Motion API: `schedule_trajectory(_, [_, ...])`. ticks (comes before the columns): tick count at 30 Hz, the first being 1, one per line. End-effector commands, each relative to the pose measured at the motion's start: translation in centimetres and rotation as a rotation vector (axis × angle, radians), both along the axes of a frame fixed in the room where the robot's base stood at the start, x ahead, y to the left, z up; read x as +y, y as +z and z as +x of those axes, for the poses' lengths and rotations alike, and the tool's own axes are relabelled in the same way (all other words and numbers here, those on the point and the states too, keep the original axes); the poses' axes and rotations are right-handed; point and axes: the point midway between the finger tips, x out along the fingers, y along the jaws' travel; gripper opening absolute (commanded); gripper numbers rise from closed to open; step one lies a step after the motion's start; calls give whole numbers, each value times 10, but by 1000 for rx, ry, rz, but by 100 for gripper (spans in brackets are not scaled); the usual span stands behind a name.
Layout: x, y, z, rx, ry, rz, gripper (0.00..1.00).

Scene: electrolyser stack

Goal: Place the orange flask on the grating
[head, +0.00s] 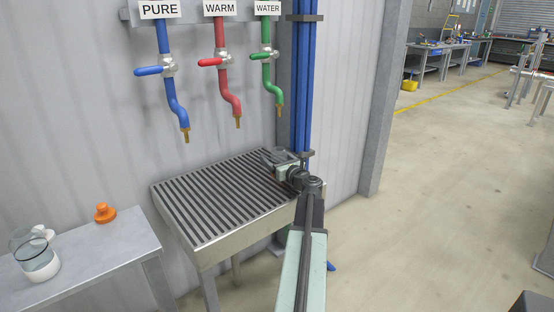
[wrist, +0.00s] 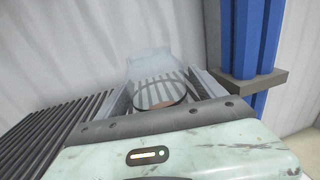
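The grating (head: 212,196) is a slatted metal top on a stand below the taps; its slats also show at the left of the wrist view (wrist: 48,132). My gripper (head: 278,157) is low at the grating's back right corner. In the wrist view a clear, round vessel (wrist: 160,93) fills the gap between my gripper's fingers (wrist: 161,82), with stripes showing through it. It appears to be the flask, gripped; little orange shows on it. Whether its base touches the grating is hidden. An orange knobbed piece, like a lid (head: 104,213), lies on the left bench.
A clear jar with a white base (head: 40,266) stands on the grey bench (head: 122,246) at left. Blue (head: 177,98), red (head: 226,88) and green (head: 273,85) taps hang above the grating. Blue pipes (head: 304,90) rise close behind my gripper. Open floor lies to the right.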

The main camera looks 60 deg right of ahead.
Motion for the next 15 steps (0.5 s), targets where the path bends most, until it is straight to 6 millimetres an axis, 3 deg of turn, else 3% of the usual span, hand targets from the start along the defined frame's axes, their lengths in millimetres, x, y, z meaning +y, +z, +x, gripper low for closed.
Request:
schedule_trajectory(7, [1, 5, -3, 0, -1, 0, 80])
schedule_trajectory(15, [33, 3, -59, 0, -4, 0, 80])
